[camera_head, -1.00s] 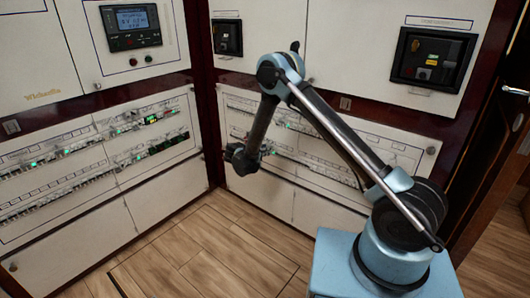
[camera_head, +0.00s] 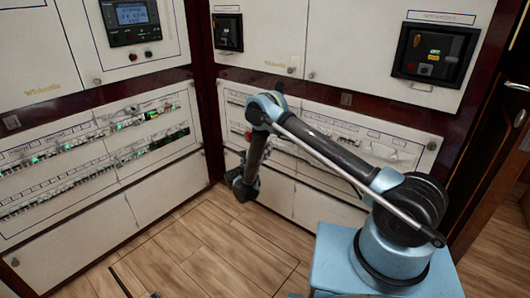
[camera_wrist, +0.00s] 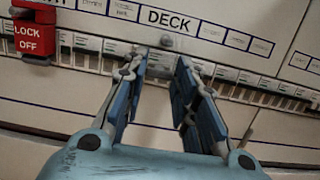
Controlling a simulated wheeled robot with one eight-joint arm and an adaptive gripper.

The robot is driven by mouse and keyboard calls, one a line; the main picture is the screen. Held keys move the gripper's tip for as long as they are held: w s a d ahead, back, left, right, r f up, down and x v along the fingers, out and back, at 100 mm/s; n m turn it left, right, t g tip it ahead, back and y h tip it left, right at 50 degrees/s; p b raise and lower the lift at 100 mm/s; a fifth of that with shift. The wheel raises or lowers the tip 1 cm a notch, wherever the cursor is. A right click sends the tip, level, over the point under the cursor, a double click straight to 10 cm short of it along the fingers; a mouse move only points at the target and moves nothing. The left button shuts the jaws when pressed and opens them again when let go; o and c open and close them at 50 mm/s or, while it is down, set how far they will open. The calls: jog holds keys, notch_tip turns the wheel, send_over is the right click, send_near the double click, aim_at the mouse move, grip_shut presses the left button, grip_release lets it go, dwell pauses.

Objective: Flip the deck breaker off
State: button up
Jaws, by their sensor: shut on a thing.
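The DECK label (camera_wrist: 168,20) is printed on the white panel near the top of the wrist view. Below it runs the row of small white breakers (camera_wrist: 88,45). My gripper (camera_wrist: 162,58) reaches up to this row under the label, its two blue-backed fingers on either side of a short stretch. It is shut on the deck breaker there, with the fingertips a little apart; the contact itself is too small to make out. In the head view my gripper (camera_head: 244,188) is low before the right-hand breaker panel (camera_head: 400,150), and the breaker is hidden.
A red LOCK OFF block (camera_wrist: 33,38) sits on the row at the left of the wrist view. Another breaker panel with green lights (camera_head: 95,150) is on the left wall. The wooden floor (camera_head: 200,250) is clear.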

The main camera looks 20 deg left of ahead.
jog(key=shift+s+f, duration=0.1)
jog(key=shift+f, duration=0.05)
dwell(0.4)
jog(key=o, duration=1)
jog(key=shift+o, duration=0.2)
jog(key=shift+a, duration=0.1)
jog(key=v, duration=0.7)
jog(key=shift+f, duration=0.2)
jog(key=shift+s, duration=0.1)
